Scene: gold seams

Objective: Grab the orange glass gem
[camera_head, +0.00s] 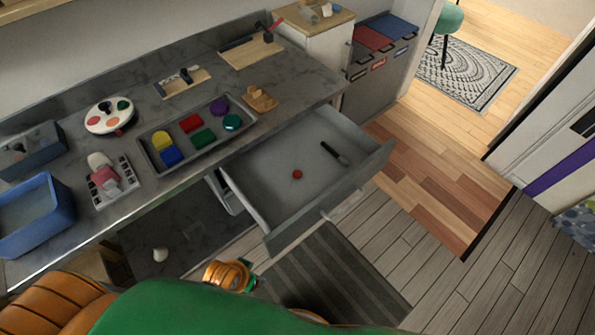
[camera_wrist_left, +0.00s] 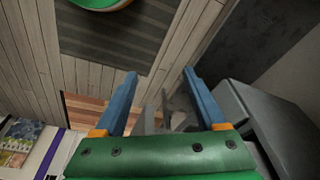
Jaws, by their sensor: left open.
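A small round orange-red piece, which looks like the orange glass gem (camera_head: 297,174), lies on the floor of an open grey drawer (camera_head: 262,222) in the head view. My left gripper (camera_wrist_left: 159,73) shows in the left wrist view, with its two blue fingers apart and nothing between them. The gem cannot be made out in the wrist view. In the head view, an orange and green part of my own body is at the bottom, in front of the drawer; no gripper fingers are clear there. My right gripper is not in view.
A dark-handled tool (camera_head: 335,153) lies in the drawer, right of the gem. On the counter are a grey tray (camera_head: 152,143) with several coloured pieces, a blue bin (camera_head: 62,222) and a round white palette (camera_head: 98,126). A striped mat (camera_head: 345,275) lies on the floor before the drawer.

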